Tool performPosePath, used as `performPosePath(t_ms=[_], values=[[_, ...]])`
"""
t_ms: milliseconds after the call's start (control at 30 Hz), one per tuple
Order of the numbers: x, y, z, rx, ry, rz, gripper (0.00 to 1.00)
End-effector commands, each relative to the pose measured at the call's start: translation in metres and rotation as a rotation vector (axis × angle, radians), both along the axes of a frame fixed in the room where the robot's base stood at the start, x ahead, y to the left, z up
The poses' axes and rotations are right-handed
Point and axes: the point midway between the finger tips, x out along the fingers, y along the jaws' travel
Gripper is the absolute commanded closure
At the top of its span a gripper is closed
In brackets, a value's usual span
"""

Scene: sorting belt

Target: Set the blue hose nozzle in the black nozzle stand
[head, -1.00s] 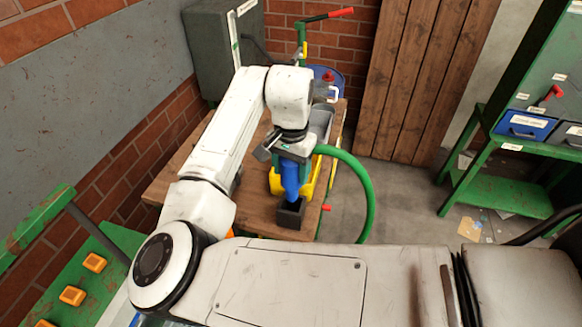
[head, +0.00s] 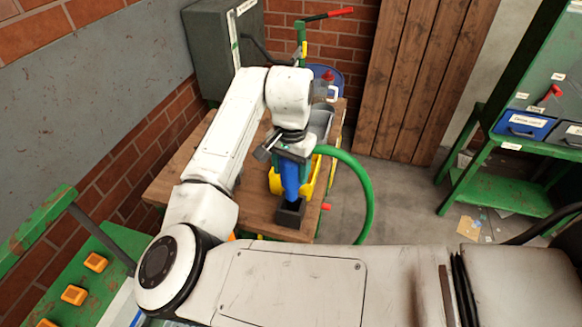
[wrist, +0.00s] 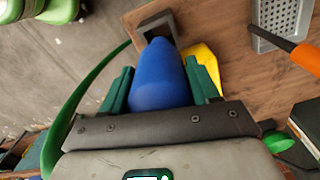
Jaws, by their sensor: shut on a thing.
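The blue hose nozzle (head: 291,180) is upright below my gripper (head: 292,160), with its lower end at the black nozzle stand (head: 291,213) on the wooden table. In the wrist view my gripper (wrist: 162,92) is shut on the blue nozzle (wrist: 160,75), one green finger on each side. The stand (wrist: 152,24) shows just beyond the nozzle's tip there. The tip appears to be in or directly over the stand's opening; how deep it sits is hidden. A green hose (head: 368,190) loops from the nozzle's top out to the right and down.
A yellow container (head: 312,180) stands close behind the nozzle, with a grey bucket (head: 321,122) beyond it. In the wrist view a grey grater-like box (wrist: 281,22) and an orange handle (wrist: 302,55) lie at right. Bare wooden table (head: 245,205) is left of the stand.

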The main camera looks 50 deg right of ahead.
Motion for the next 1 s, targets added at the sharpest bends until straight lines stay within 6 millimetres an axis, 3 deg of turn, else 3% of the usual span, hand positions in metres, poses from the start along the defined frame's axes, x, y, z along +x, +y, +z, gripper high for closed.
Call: performPosePath(t_ms=[1000], values=[[0.0, 0.0, -0.034, -0.001, 0.001, 0.001, 0.66]])
